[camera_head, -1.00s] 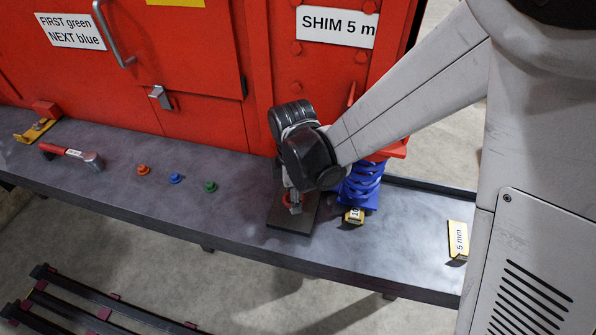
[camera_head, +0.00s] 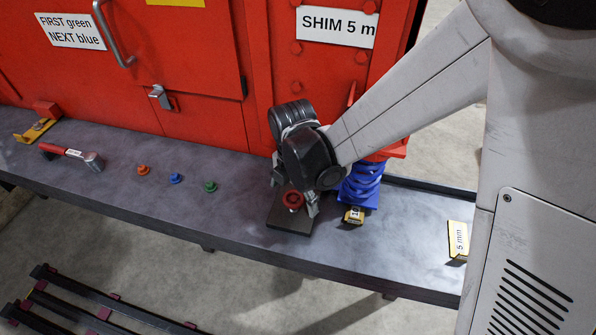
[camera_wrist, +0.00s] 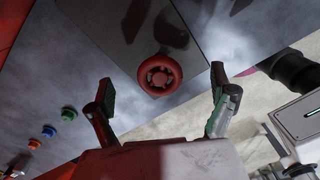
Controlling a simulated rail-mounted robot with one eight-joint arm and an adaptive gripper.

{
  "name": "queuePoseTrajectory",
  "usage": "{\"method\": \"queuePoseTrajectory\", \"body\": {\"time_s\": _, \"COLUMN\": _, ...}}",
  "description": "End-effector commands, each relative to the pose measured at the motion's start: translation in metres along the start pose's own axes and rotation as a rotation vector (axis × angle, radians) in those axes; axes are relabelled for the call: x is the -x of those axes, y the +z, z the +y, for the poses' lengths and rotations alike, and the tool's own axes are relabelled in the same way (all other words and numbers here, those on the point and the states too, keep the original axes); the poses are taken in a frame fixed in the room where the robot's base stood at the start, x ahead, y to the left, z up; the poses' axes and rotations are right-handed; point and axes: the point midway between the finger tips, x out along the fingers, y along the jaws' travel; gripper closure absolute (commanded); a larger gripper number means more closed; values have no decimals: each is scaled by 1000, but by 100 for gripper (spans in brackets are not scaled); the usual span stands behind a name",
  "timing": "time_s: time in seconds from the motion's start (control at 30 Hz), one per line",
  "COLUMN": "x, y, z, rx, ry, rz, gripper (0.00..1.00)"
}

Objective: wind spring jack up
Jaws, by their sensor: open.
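The jack's red round handwheel (camera_head: 293,200) sits on a dark base plate (camera_head: 289,222) on the grey bench. It also shows in the wrist view (camera_wrist: 160,75) with its spoked centre. My gripper (camera_head: 294,198) is open over the wheel. In the wrist view my gripper's fingers (camera_wrist: 165,88) stand apart on either side of the wheel, with gaps, and the wheel lies a little beyond the fingertips. The blue coil spring (camera_head: 362,182) stands to the right of the base plate, under a red bracket (camera_head: 394,150). Part of the spring is hidden by my arm.
A small yellow block (camera_head: 354,215) lies at the spring's foot. A yellow 5 mm shim (camera_head: 458,238) lies farther right. Orange (camera_head: 143,170), blue (camera_head: 176,178) and green (camera_head: 210,186) buttons and a red-handled hammer (camera_head: 72,155) are at left. The red machine wall (camera_head: 200,110) rises behind.

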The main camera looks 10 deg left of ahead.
Motion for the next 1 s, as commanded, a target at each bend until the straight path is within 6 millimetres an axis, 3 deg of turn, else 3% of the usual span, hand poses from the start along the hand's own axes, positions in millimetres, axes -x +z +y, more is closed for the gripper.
{"method": "queuePoseTrajectory", "body": {"time_s": 0.43, "x": 6, "y": 0, "z": 0, "rx": -1, "ry": 0, "rz": 0, "gripper": 0}}
{"method": "queuePoseTrajectory", "body": {"time_s": 1.0, "x": 54, "y": 0, "z": 0, "rx": -1, "ry": 0, "rz": 0, "gripper": 0}}
